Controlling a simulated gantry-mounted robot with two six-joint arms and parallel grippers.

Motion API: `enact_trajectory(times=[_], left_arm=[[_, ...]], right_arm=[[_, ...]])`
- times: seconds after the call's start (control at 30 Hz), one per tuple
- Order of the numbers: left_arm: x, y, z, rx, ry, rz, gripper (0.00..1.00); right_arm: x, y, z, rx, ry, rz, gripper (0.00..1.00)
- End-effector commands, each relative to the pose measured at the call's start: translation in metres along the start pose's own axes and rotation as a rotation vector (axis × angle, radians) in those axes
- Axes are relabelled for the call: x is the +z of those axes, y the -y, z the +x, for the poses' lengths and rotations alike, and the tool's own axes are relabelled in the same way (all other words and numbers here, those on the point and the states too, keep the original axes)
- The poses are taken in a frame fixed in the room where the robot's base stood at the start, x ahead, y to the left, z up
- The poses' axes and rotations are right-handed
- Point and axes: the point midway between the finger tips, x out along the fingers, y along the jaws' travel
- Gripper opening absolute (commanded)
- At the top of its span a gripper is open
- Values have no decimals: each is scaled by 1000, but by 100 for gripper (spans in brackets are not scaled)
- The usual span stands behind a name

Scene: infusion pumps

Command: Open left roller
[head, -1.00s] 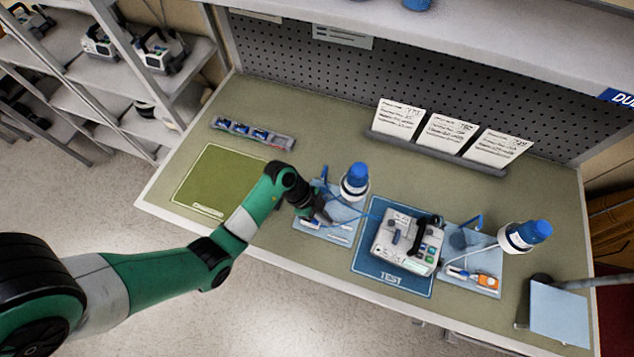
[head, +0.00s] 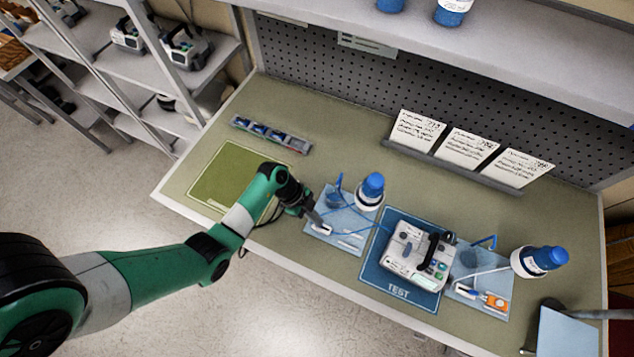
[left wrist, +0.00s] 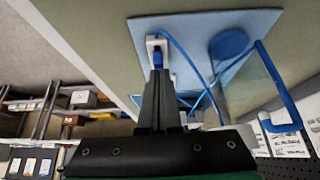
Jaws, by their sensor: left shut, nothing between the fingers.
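The left roller clamp (left wrist: 156,43) is a small white housing with a blue wheel on blue tubing. It lies on the left light-blue pad (head: 351,240), and its white end (head: 326,231) shows beside my fingertips in the head view. My left gripper (head: 318,222) is shut and empty, low over the pad. In the left wrist view its closed fingertips (left wrist: 159,72) are right at the roller clamp, overlapping its near end and the blue wheel. I cannot tell whether they touch the wheel. My right gripper is not in view.
The infusion pump (head: 417,254) sits on the blue TEST mat (head: 379,275). A right pad (head: 492,312) holds another clamp, beside a second bottle (head: 538,260). The green mat (head: 222,181) is clear.

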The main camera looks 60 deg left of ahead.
Motion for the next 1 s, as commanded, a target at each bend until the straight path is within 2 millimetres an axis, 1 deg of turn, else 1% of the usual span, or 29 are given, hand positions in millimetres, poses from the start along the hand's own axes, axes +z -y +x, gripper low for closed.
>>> enact_trajectory(times=[0.3, 0.37, 0.47, 0.63, 0.67, 0.7, 0.9, 1.0], left_arm=[[0, 0, 0, 1, 0, 0, 0], [-3, 0, -2, 1, 0, 0, 0], [-12, -1, -10, 1, 0, -1, 0], [-37, 0, -27, -2, -1, -6, 0], [-33, 1, -31, -7, -1, -8, 0], [-31, 1, -40, -10, -2, -9, 0], [-30, 1, -86, -10, -2, -8, 0], [-29, 1, -102, -8, -2, -8, 0]], right_arm=[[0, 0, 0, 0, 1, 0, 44], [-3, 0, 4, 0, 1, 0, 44], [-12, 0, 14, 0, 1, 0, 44], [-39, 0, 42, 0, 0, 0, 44], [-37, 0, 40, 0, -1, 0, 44], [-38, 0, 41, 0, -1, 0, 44], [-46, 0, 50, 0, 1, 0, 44], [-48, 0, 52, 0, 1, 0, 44]])
